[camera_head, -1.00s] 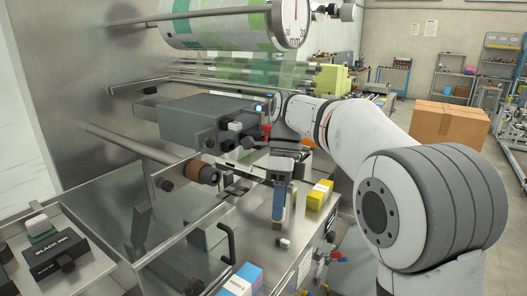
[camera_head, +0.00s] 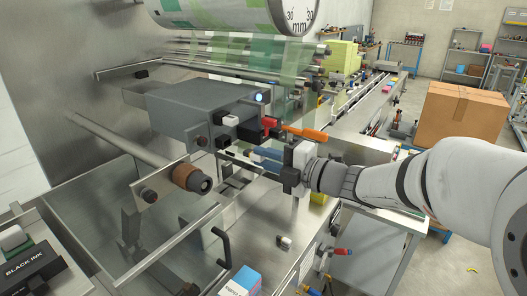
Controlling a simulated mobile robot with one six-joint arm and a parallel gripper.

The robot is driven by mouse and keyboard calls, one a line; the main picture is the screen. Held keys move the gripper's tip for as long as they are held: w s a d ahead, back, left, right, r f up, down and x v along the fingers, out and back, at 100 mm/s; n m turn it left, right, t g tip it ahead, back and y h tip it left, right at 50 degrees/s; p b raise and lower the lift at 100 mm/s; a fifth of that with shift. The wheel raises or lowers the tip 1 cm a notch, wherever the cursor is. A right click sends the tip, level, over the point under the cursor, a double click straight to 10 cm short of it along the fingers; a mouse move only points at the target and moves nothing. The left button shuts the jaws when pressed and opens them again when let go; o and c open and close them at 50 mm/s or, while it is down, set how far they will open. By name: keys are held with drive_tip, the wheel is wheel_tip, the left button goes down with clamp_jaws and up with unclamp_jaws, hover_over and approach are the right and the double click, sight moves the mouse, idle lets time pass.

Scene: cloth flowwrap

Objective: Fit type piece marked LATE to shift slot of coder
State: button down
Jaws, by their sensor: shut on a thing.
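The coder (camera_head: 190,108) is a grey box on the machine, with a white block and dark fittings on its front end. I cannot make out which opening is the shift slot. My gripper (camera_head: 252,154) lies level at the coder's front right, its blue fingers pointing left toward the lower part of that end. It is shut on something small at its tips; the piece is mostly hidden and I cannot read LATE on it. I cannot tell whether it touches the coder. A small white and dark piece (camera_head: 284,241) lies on the steel bench, its marking unreadable.
An orange handle (camera_head: 305,132) and a red part (camera_head: 268,123) sit close above my gripper. A brown-collared roller (camera_head: 190,177) juts out at the lower left. A black bent handle (camera_head: 222,246) and a blue-white box (camera_head: 242,281) are in front. Printed film (camera_head: 245,55) runs above.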

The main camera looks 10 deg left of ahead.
sight(250, 150)
drive_tip(key=shift+w+d, duration=0.2)
drive_tip(key=shift+a, duration=0.1)
drive_tip(key=shift+s+r+p, duration=0.1)
drive_tip(key=shift+r+p, duration=0.05)
drive_tip(key=shift+p, duration=0.25)
drive_tip(key=shift+x, duration=2.4)
drive_tip(key=shift+p, duration=0.5)
drive_tip(key=shift+x, duration=1.5)
drive_tip(key=c, duration=1.3)
unclamp_jaws()
